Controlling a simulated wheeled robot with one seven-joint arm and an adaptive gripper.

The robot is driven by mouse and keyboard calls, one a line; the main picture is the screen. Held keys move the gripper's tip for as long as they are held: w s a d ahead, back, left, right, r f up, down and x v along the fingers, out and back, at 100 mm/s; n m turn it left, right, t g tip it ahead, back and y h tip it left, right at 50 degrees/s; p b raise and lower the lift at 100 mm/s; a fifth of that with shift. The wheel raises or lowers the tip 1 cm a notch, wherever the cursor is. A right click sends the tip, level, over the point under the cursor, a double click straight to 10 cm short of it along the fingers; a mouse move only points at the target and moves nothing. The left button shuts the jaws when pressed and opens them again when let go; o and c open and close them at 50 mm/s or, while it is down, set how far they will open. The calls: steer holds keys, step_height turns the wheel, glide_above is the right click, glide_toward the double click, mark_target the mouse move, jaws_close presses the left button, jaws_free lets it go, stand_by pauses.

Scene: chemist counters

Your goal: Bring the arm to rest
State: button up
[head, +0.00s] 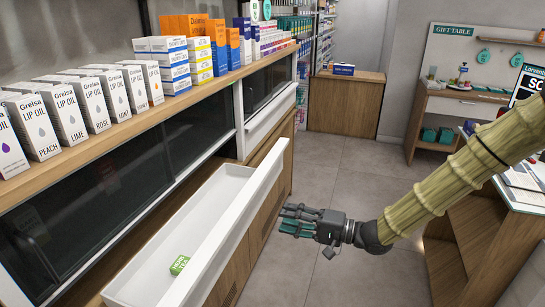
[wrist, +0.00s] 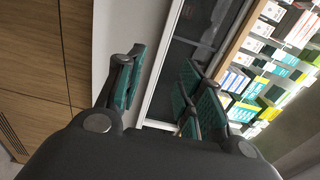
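My gripper (head: 290,220) is at the end of my arm, over the floor just right of the open white drawer (head: 252,196) in the head view. In the wrist view my gripper (wrist: 160,88) shows its teal-padded fingers spread apart, with nothing between them. A small green box (head: 179,265) lies in the drawer, near its front wall and apart from my gripper.
The drawer juts out from the left counter. White lip oil boxes (head: 66,112) and other cartons (head: 168,62) line the counter top. A gift table (head: 460,104) and another counter stand at the right. The floor (head: 345,190) between is clear.

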steer(key=s+d+f+h, duration=0.1)
steer(key=s+f+h, duration=0.4)
steer(key=f, duration=0.8)
steer(key=s+d+f+h, duration=0.1)
steer(key=s+f+h, duration=0.4)
steer(key=f, duration=0.8)
steer(key=s+d+f+n+g+h, duration=0.1)
steer(key=s+d+f, duration=0.3)
steer(key=s, duration=0.5)
steer(key=s+d+f+n+g+h, duration=0.1)
steer(key=s+d+f+g+h, duration=0.2)
steer(key=s, duration=0.6)
steer(key=s+d+f+n+g+h, duration=0.2)
steer(key=s+d+f, duration=0.3)
steer(key=s, duration=0.4)
steer(key=shift+s+f+g+h, duration=0.15)
steer(key=shift+f+g+h, duration=0.15)
steer(key=shift+f+g, duration=0.25)
steer(key=shift+d, duration=0.1)
